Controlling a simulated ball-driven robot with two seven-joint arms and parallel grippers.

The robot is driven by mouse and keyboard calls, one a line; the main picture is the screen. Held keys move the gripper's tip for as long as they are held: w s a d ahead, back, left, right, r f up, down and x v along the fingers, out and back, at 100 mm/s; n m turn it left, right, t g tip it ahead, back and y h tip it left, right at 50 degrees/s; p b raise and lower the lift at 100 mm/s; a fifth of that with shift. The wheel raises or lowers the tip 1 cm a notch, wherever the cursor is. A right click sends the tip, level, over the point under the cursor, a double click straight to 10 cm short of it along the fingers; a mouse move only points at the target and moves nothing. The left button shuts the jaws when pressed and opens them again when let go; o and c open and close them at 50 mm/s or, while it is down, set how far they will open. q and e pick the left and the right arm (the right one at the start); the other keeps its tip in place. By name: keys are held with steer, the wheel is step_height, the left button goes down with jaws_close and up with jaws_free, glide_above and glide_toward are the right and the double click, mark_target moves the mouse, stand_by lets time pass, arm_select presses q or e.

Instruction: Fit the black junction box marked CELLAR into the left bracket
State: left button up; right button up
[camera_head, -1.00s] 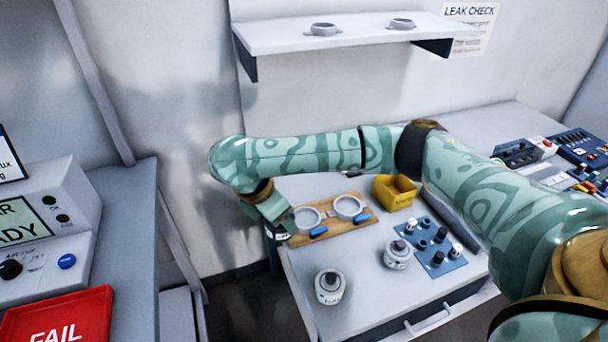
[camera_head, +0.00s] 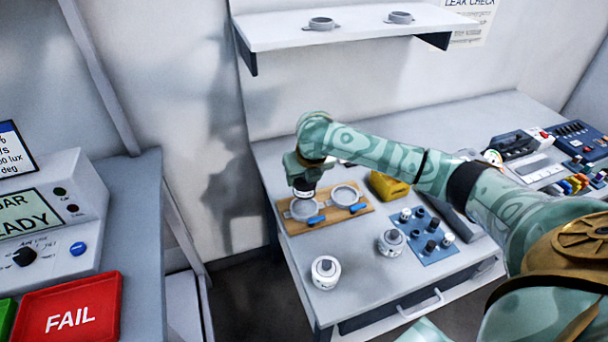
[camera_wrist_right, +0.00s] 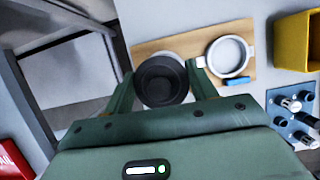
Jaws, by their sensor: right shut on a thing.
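My right gripper (camera_head: 303,186) is shut on a round black junction box (camera_wrist_right: 163,80), which shows between its fingers in the right wrist view. In the head view the box is small and dark with a pale band; I cannot read its marking. It hangs over the left bracket (camera_head: 289,214), a grey ring on a wooden board (camera_head: 328,220). Whether it touches the ring I cannot tell. The right bracket (camera_head: 345,196) is an empty grey ring beside it; it also shows in the right wrist view (camera_wrist_right: 250,58). My left gripper is not in view.
Blue clips (camera_head: 316,220) sit by the rings. A yellow bin (camera_head: 389,187) and a blue mat (camera_head: 436,252) with several small parts are to the right. Two white round units (camera_head: 325,273) (camera_head: 391,243) stand in front. A red FAIL tray (camera_head: 70,310) lies at left.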

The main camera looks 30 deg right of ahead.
steer(key=shift+f+b, duration=2.05)
steer(key=shift+b, duration=0.05)
steer(key=shift+f, duration=0.6)
steer(key=shift+w+p, duration=0.15)
steer(key=shift+p, duration=0.25)
steer(key=shift+f+p, duration=0.15)
steer(key=shift+p, duration=0.55)
steer(key=shift+f, duration=0.85)
stand_by(0.6)
steer(key=o, duration=0.9)
